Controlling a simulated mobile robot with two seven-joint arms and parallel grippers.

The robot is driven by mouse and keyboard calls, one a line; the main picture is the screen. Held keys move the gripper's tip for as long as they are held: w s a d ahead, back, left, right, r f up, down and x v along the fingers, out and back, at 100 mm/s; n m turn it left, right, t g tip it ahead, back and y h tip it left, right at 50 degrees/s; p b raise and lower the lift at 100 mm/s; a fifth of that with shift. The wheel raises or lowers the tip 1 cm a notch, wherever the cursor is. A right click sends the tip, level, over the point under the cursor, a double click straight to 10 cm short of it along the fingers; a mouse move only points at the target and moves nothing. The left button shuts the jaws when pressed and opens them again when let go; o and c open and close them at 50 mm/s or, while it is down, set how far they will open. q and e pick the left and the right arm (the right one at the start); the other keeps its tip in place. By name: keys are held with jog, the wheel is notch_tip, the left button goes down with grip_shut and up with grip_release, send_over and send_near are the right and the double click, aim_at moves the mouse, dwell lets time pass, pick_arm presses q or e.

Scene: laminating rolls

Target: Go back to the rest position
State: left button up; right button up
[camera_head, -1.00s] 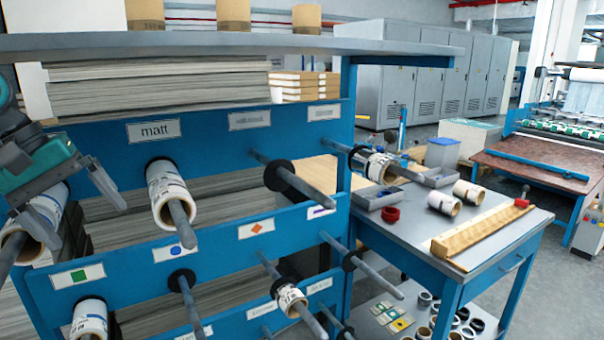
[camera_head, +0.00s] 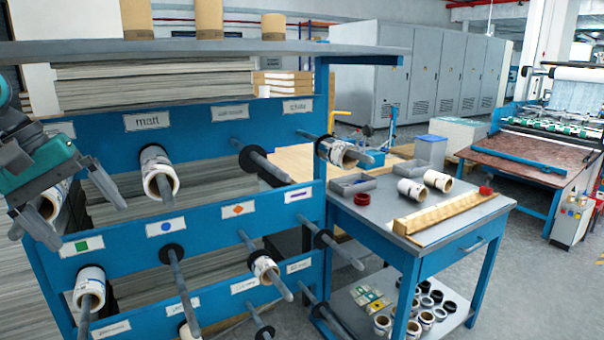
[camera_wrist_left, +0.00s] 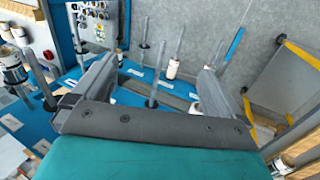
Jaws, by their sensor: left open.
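My left gripper (camera_head: 72,207) is at the left edge of the head view, in front of the blue roll rack (camera_head: 120,258). Its two grey fingers are spread with nothing between them. The left wrist view also shows the open gripper (camera_wrist_left: 155,78), with rack pegs and rolls beyond it. A white roll (camera_head: 159,175) hangs on the peg under the "matt" label, to the right of the fingers. Another roll (camera_head: 50,203) is partly hidden behind the gripper. My right gripper is in neither view.
Pegs stick out of the rack toward me, some bare, some with rolls such as the one at lower left (camera_head: 90,285). A blue side table (camera_head: 400,230) at right holds rolls, grey bins and a wooden strip (camera_head: 447,212). Open floor (camera_head: 545,290) lies at lower right.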

pick_arm(q)
jog(key=w+d+f+m+t+h, duration=0.15)
jog(key=d+f+m, duration=0.25)
jog(key=d+f, duration=0.8)
jog(key=w+d+f+m+t+h, duration=0.1)
jog(key=w+d+f+m+t, duration=0.2)
jog(key=d+f, duration=0.9)
jog(key=s+a+f+m+t+y, duration=0.1)
jog(key=s+a+f+t+y, duration=0.1)
jog(key=s+f, duration=0.6)
jog(key=s+a+f+m+t+y, duration=0.1)
jog(key=s+a+f+t+y, duration=0.1)
jog(key=s+a+f, duration=0.3)
jog(key=s+f, duration=0.4)
jog(key=s, duration=0.2)
jog(key=shift+s+f, duration=0.25)
jog(key=shift+s, duration=0.05)
